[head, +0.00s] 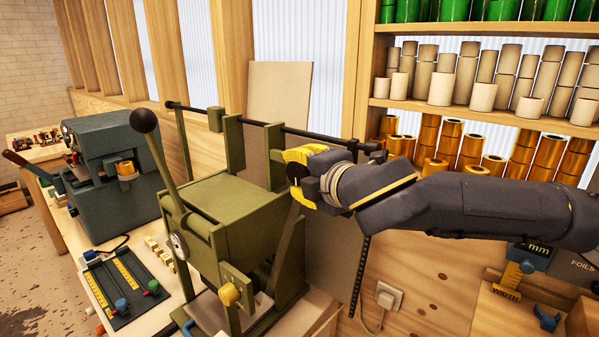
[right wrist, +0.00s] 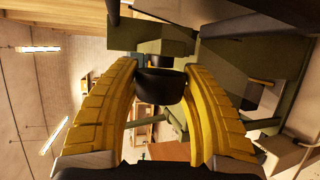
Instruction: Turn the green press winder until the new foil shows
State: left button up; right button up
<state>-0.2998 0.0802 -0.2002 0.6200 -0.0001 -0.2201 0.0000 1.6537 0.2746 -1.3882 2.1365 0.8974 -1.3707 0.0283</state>
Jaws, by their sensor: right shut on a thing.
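The green press (head: 235,215) stands on the bench left of centre in the head view, with a black rod (head: 345,143) across its top. My right gripper (head: 296,174) is at the press's upper right side, just below that rod. In the right wrist view its yellow fingers (right wrist: 160,76) are shut on a dark round knob (right wrist: 160,85), which sits between the fingertips against green press parts. The gripper hides most of this knob in the head view. I cannot make out the foil on the press. My left gripper is not in view.
A ball-topped lever (head: 144,121) rises at the press's left. A grey-blue machine (head: 115,180) stands further left. Shelves at right hold cream rolls (head: 441,88) and gold foil rolls (head: 548,151). A black tray with yellow scales (head: 125,285) lies on the bench.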

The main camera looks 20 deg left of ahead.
jog(key=shift+m+t+y, duration=0.8)
jog(key=shift+t+y, duration=0.5)
jog(key=shift+y, duration=0.2)
jog(key=o, duration=1.1)
jog(key=shift+o, duration=0.2)
jog(key=shift+r, duration=0.15)
